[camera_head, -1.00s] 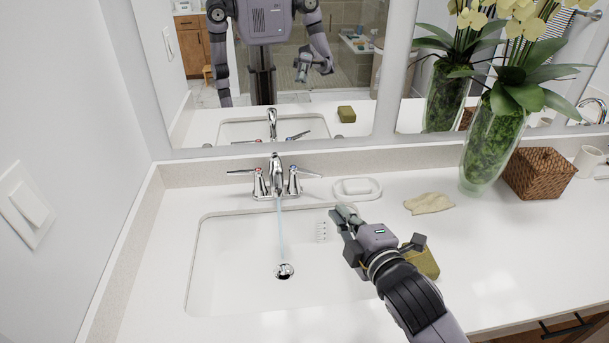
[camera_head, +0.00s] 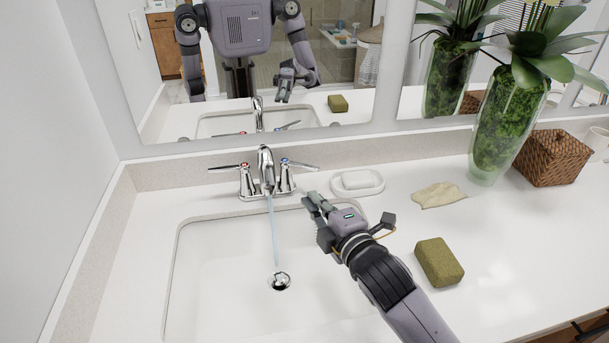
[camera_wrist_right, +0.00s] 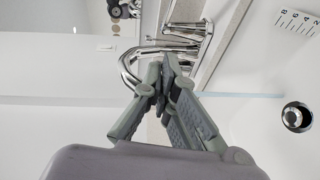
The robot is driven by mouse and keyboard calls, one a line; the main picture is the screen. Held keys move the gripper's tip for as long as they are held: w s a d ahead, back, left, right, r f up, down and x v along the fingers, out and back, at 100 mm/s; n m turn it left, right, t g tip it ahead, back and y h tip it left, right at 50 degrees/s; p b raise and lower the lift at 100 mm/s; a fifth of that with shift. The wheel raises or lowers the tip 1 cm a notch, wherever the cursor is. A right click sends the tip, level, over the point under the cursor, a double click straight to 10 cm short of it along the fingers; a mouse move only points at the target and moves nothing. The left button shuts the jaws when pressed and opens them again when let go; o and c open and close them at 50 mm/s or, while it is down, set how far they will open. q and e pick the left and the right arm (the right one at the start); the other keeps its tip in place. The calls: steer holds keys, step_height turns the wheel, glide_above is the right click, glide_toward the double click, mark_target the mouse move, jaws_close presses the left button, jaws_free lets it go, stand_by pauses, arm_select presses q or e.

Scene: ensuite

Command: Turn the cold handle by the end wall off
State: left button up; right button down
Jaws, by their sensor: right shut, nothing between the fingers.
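The chrome faucet (camera_head: 266,172) stands behind the sink near the left wall, with water (camera_head: 273,235) running from its spout. Its right lever, the cold handle (camera_head: 298,164), has a blue mark and points right. The left lever (camera_head: 228,167) has a red mark and points left. My right gripper (camera_head: 310,200) is shut and empty, over the back right of the sink, in front of and below the cold handle, apart from it in the picture. In the wrist view its closed fingertips (camera_wrist_right: 167,60) overlap the faucet (camera_wrist_right: 185,38); contact cannot be told. My left gripper is not visible.
A soap dish (camera_head: 357,183) sits right of the faucet. A beige cloth (camera_head: 438,195), green sponge (camera_head: 439,262), glass vase (camera_head: 505,115) and wicker basket (camera_head: 552,158) stand on the counter. The sink basin (camera_head: 215,270) is empty except for running water. A mirror (camera_head: 350,65) is behind.

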steer(key=w+a+f+p, duration=0.1)
steer(key=w+a, duration=0.1)
steer(key=w, duration=0.8)
steer(key=shift+w+f, duration=0.3)
steer(key=shift+w, duration=0.1)
steer(key=shift+a, duration=0.1)
